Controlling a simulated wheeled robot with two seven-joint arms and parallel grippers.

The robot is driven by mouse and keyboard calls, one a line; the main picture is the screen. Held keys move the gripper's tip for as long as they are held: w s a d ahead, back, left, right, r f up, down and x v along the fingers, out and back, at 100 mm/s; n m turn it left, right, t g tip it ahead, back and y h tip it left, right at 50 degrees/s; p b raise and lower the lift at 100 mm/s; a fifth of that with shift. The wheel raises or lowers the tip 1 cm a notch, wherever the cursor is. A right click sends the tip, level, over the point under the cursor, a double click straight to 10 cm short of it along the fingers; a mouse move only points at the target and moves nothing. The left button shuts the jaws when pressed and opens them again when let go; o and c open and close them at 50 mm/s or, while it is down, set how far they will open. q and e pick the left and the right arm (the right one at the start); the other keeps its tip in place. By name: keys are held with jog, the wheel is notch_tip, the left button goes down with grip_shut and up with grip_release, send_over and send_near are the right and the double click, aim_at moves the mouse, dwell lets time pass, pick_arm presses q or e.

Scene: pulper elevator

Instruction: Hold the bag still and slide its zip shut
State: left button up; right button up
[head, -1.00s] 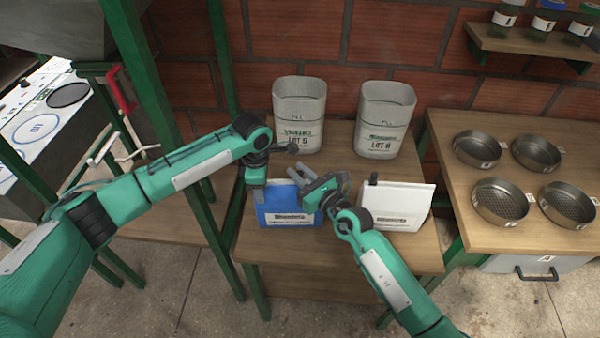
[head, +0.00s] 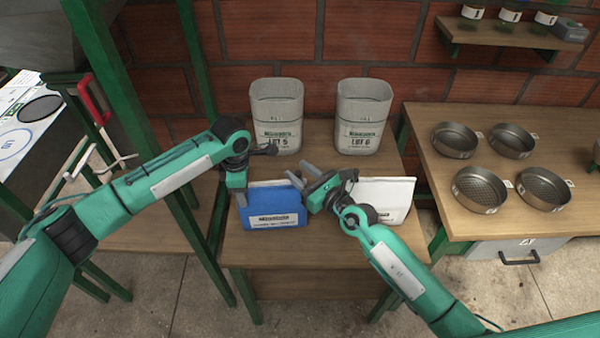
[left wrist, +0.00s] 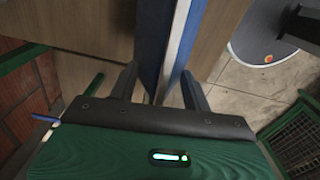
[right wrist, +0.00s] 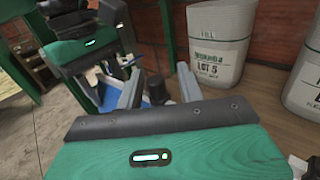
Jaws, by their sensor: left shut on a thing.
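A blue bag (head: 275,212) with a white label stands upright on the wooden bench. My left gripper (head: 241,198) is shut on its left edge; the left wrist view shows the bag's edge (left wrist: 149,50) between the fingers. My right gripper (head: 301,176) is open above the right part of the bag's top. In the right wrist view its fingers (right wrist: 159,86) are apart, and a small dark knob (right wrist: 157,90), perhaps the zip slider, shows between them with blue bag beyond. I cannot tell how far the zip is shut.
A white bag (head: 391,198) stands right of my right gripper, partly hidden by it. Two grey sacks, LOT 5 (head: 276,118) and LOT 6 (head: 362,118), stand behind. Several round sieves (head: 480,190) sit on the right-hand table. A green post (head: 190,150) rises near my left arm.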

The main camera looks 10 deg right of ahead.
pick_arm(q)
jog(key=shift+s+f, duration=0.1)
pick_arm(e)
jog(key=v, duration=1.2)
pick_arm(q)
jog(key=o, duration=1.4)
